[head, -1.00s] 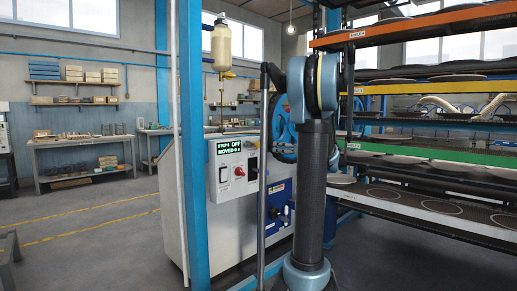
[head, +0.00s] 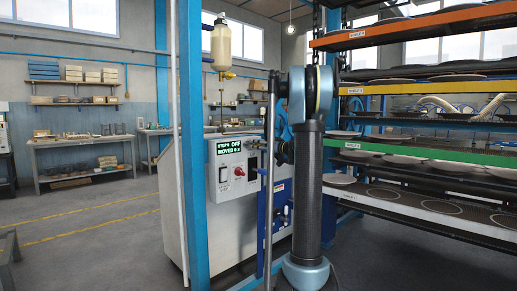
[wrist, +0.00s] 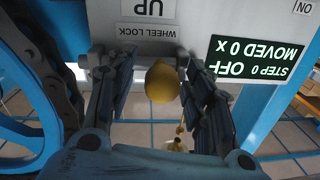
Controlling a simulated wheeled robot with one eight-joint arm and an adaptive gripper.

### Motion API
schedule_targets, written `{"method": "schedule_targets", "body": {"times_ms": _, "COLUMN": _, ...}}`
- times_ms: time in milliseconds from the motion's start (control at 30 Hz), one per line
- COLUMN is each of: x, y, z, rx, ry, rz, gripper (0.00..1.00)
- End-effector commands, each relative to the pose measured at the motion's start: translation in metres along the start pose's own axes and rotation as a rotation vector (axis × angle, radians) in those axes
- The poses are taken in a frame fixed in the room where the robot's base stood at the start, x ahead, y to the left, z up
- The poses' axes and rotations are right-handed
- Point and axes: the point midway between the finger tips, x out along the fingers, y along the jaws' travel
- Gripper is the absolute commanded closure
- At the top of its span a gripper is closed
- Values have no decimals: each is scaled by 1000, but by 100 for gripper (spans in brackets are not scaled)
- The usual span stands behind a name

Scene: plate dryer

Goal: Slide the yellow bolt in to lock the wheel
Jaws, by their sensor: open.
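The yellow bolt shows in the wrist view as a round yellow knob (wrist: 162,82), just under a "WHEEL LOCK" label (wrist: 147,31). My gripper (wrist: 160,70) is open, with one finger on each side of the knob. A gap shows on the left; the right finger is closer, and I cannot tell if it touches. The bolt's shaft is hidden behind the knob. The blue wheel (wrist: 32,152) is at the lower left of the wrist view, and partly hidden behind my arm in the head view (head: 286,130). The bolt cannot be made out in the head view.
A dark chain (wrist: 48,62) runs beside the wheel. A display (wrist: 257,58) reads "STEP 0 OFF". Open floor lies at left.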

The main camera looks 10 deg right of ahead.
Motion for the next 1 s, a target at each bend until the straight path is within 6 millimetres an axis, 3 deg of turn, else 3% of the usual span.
{"method": "schedule_targets", "body": {"times_ms": 333, "x": 3, "y": 0, "z": 0, "rx": 0, "ry": 0, "rz": 0, "gripper": 55}}
{"method": "schedule_targets", "body": {"times_ms": 533, "x": 3, "y": 0, "z": 0, "rx": 0, "ry": 0, "rz": 0, "gripper": 100}}
{"method": "schedule_targets", "body": {"times_ms": 767, "x": 3, "y": 4, "z": -1, "rx": 0, "ry": 0, "rz": 1, "gripper": 100}}
{"method": "schedule_targets", "body": {"times_ms": 1000, "x": 1, "y": 35, "z": -6, "rx": 0, "ry": 0, "rz": 2, "gripper": 100}}
